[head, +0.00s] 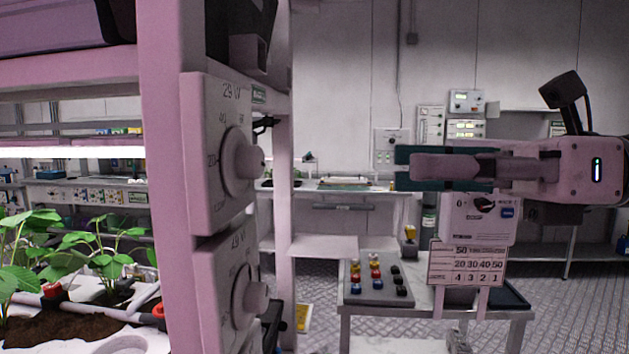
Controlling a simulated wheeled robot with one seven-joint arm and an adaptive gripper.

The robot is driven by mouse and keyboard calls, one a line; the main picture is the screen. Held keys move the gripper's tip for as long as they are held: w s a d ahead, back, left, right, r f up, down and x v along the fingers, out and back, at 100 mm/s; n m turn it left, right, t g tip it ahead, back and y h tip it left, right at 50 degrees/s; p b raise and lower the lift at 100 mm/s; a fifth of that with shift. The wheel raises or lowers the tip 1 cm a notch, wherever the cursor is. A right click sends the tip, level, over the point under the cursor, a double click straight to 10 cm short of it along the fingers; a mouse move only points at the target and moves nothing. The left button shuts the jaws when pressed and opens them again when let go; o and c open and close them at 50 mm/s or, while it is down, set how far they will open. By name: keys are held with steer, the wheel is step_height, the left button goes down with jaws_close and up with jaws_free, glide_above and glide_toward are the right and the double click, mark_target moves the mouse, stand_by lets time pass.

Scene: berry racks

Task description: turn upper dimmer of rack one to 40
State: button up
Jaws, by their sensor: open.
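The rack (165,200) stands at the left, with its pink-lit post close to me. Two white dimmer boxes are mounted on the post, one above the other. The upper dimmer (240,165) has a round knob that sticks out to the right, with marks around it too oblique to read surely. The lower dimmer (245,300) is of the same kind and sits just below. My gripper (400,168) is at the right of both, pointing left toward the upper knob, at about its height. It is apart from the knob, with dark teal finger pads and nothing held.
A low table (430,325) stands behind, with a tray of coloured knobs (379,285) on it. A sign with numbers (466,263) stands beside the tray. Strawberry plants (80,250) grow on the rack shelf. The space between my gripper and the dimmers looks clear.

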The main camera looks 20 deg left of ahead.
mark_target(261, 165)
steer(key=x, duration=1.3)
steer(key=shift+s+a+p, duration=0.15)
steer(key=shift+a+p, duration=0.1)
steer(key=shift+p, duration=0.15)
steer(key=shift+c, duration=0.6)
jaws_close()
